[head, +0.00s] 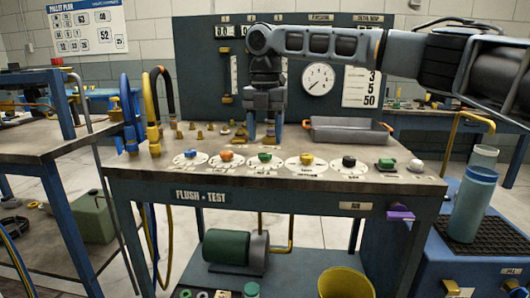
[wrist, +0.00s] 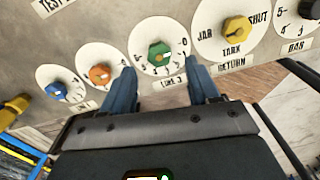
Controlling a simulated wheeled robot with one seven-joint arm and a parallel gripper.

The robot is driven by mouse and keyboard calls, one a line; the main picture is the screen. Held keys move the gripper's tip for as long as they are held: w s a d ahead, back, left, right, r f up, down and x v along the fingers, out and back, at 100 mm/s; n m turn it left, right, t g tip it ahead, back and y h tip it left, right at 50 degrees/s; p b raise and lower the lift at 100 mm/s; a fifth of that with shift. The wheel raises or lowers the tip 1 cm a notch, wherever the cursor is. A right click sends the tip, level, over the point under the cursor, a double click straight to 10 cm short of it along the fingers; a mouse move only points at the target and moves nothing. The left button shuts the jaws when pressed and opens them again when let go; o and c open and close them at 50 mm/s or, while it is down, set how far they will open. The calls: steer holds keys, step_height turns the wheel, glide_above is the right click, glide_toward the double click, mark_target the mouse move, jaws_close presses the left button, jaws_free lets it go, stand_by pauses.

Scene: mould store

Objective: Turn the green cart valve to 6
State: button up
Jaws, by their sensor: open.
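The green valve (head: 265,157) is a small knob on a round white numbered dial, in the middle of a row on the bench top marked FLUSH + TEST. In the wrist view the green valve (wrist: 159,53) sits on a dial labelled LINE 3, with a 0 at the dial's right. A pale mark shows on the knob, but I cannot read its setting surely. My gripper (head: 265,138) points down over the bench. Its two blue fingers are apart and empty. In the wrist view my gripper (wrist: 162,75) has the green knob ahead, framed between the fingertips without visible contact.
A blue knob (head: 190,154) and an orange knob (head: 226,155) stand left of the green one. A yellow knob (head: 306,159) and a black knob (head: 348,161) stand right. A grey tray (head: 347,133) lies behind. Hoses (head: 153,115) rise at the left.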

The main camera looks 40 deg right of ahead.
mark_target(265, 154)
steer(key=shift+f+b, duration=0.4)
steer(key=shift+f, duration=1.85)
steer(key=c, duration=1)
